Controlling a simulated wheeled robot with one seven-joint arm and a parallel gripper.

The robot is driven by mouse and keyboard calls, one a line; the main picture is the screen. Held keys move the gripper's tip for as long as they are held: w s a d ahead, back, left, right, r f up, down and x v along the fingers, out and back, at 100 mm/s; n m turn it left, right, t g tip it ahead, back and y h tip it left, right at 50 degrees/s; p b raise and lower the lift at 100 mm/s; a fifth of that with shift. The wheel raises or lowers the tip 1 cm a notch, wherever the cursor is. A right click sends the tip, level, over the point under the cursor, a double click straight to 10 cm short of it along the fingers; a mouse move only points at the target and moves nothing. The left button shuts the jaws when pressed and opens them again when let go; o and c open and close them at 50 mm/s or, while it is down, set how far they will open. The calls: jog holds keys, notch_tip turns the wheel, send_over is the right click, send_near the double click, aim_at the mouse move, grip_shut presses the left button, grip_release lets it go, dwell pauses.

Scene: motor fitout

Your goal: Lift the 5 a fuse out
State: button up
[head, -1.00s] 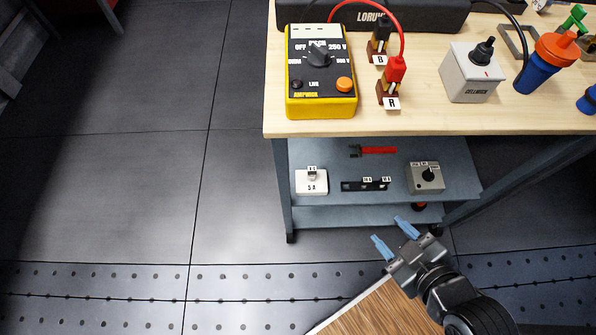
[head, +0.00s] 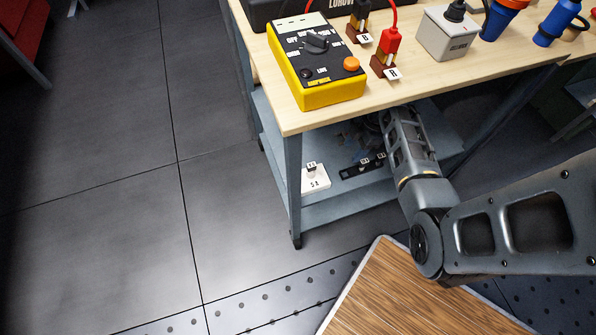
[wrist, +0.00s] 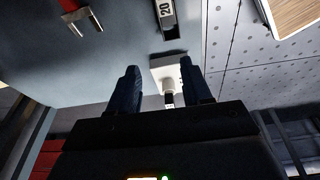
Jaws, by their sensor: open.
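The white 5 A fuse holder (head: 317,182) sits at the left of the bench's upper lower shelf, with the small fuse (head: 311,166) standing on it. In the wrist view the white holder (wrist: 172,66) shows beyond and between my fingertips, and the pale fuse part with a dark end (wrist: 168,98) lies in the gap between the fingers. My gripper (wrist: 162,80) is open, with one dark finger on each side. I cannot tell whether either finger touches the fuse. In the head view my arm reaches under the bench top, and the gripper is too dark to make out clearly.
A black fuse strip (head: 362,167) lies right of the holder; its "20" label (wrist: 166,9) shows in the wrist view. A red-handled tool (wrist: 80,18) lies on the shelf. The bench top (head: 290,118) overhangs the shelf and carries a yellow tester (head: 330,92). A bench leg (head: 292,185) stands left.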

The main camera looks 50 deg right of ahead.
jog(key=d, duration=0.1)
jog(key=p, duration=0.1)
send_near(313, 165)
jog(key=shift+n, duration=0.3)
jog(key=x, duration=0.2)
jog(key=d+x, duration=0.1)
jog(key=x, duration=0.1)
jog(key=shift+f, duration=0.45)
jog(key=shift+y, duration=0.3)
jog(key=x, duration=0.3)
jog(key=b+x, duration=0.1)
jog(key=x, duration=0.1)
jog(key=shift+w+a, duration=0.15)
jog(key=shift+a, duration=0.25)
grip_shut()
